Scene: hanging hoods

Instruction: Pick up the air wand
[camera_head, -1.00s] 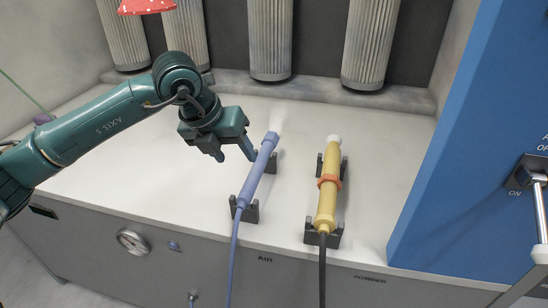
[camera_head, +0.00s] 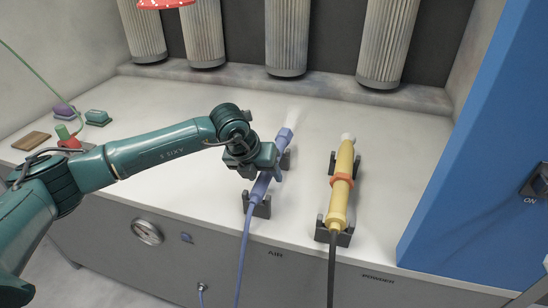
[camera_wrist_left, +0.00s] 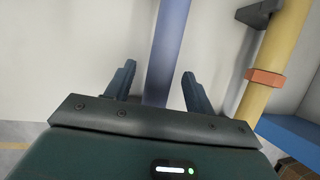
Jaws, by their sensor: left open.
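The air wand (camera_head: 261,187) is a blue-violet tube with a hose at its lower end. It rests in black cradles (camera_head: 260,208) on the white bench, left of a yellow wand. My left gripper (camera_head: 271,178) is over the wand's middle and hides part of it. In the left wrist view, the wand (camera_wrist_left: 166,50) runs between the two spread fingers of my left gripper (camera_wrist_left: 157,88), with gaps on both sides. I cannot tell how far down the fingers reach. My right gripper is not in view.
The yellow powder wand (camera_head: 341,186) with an orange band lies in its own cradles close on the right. A blue cabinet (camera_head: 480,130) stands further right. Hanging filters (camera_head: 288,40) line the back. Small items, including a green block (camera_head: 98,117), sit at the left.

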